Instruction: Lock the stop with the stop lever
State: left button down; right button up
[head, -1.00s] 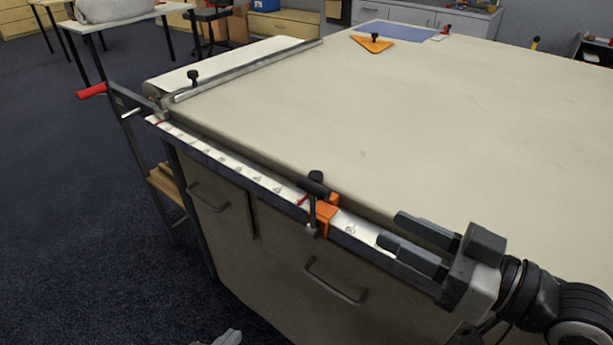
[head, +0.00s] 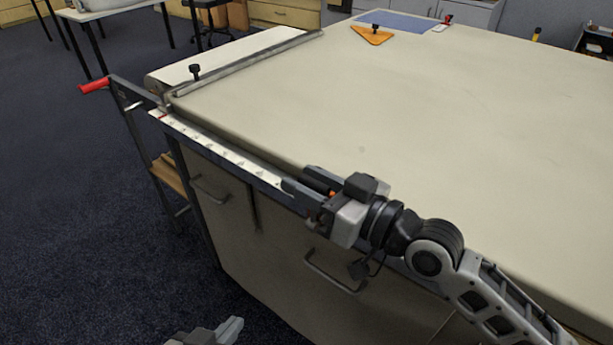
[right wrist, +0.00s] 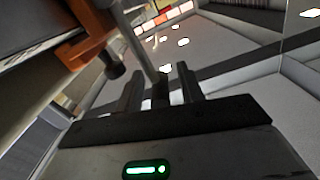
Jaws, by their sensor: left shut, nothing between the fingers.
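The orange stop (head: 333,194) on the table's front rail is almost wholly hidden behind my right gripper (head: 302,184) in the head view. In the right wrist view, the orange stop (right wrist: 85,50) is at upper left with a short dark knob under it. The stop lever (right wrist: 142,50) is a grey rod coming down from the top, its dark end lying between the fingers of my right gripper (right wrist: 160,88). The fingers stand apart, with gaps beside the lever end. My left gripper (head: 232,327) is shut and empty, low over the floor at the bottom edge.
A white scale strip (head: 225,153) runs along the front rail of the cloth table (head: 440,130). A metal bar (head: 245,66) with a black knob lies across the far left end. A red handle (head: 94,86) sticks out there. An orange triangle (head: 372,36) lies at the back.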

pick_arm(q)
jog(key=shift+f, duration=0.1)
pick_arm(e)
jog(key=shift+w+a, duration=0.15)
jog(key=shift+a, duration=0.1)
grip_shut()
pick_arm(q)
jog(key=shift+r, duration=0.2)
jog(key=shift+s+a+r+p, duration=0.1)
jog(key=shift+a+r+p, duration=0.15)
jog(key=shift+p, duration=1.05)
pick_arm(e)
jog(key=s+a+f+n, duration=0.5)
jog(key=s+f+n, duration=0.1)
jog(key=n, duration=0.8)
jog(key=shift+s, duration=0.4)
